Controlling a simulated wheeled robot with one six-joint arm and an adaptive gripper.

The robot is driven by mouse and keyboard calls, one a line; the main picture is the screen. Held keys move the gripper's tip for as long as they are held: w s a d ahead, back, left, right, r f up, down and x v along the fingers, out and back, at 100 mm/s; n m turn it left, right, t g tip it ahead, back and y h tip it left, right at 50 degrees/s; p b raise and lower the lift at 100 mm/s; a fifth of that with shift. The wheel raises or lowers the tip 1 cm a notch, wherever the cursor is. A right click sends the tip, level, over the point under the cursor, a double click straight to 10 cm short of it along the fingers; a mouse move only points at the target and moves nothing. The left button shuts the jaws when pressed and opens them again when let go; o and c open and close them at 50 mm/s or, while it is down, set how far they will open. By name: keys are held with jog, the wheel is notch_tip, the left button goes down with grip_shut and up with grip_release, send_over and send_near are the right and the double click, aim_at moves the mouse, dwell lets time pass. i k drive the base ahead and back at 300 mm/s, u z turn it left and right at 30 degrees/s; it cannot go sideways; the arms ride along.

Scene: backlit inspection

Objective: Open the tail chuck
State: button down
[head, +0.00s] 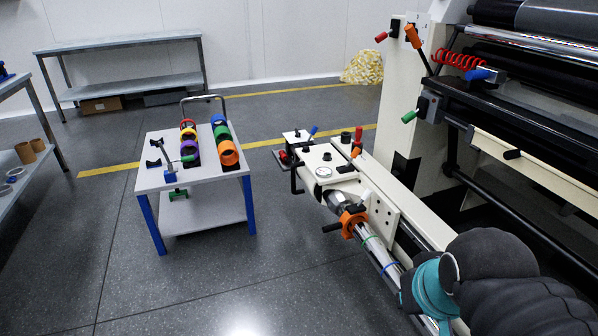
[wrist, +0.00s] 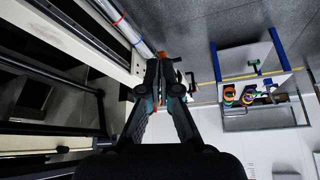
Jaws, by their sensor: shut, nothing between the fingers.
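The tail chuck appears as an orange collar (head: 352,221) with dark handles, around the silver shaft (head: 376,250) at the end of the cream machine frame. In the wrist view my gripper (wrist: 162,76) is shut and empty, its dark fingertips together in front of the shaft's end. Only a little orange shows behind the fingertips, so most of the chuck is hidden there. I cannot tell whether the fingers touch it. In the head view my dark and teal arm covers the lower right, and my fingers are not visible.
A white cart (head: 205,183) with blue legs carries coloured rings, left of the machine. The large roller machine (head: 500,110) stands on the right. A grey bench (head: 125,58) is at the back wall. Floor between cart and machine is clear.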

aim_at(324, 173)
jog(key=u, duration=0.3)
jog(key=k, duration=0.35)
jog(key=u, duration=1)
jog(key=i, duration=0.9)
jog(key=z, duration=1.1)
jog(key=i, duration=0.55)
jog(key=z, duration=0.6)
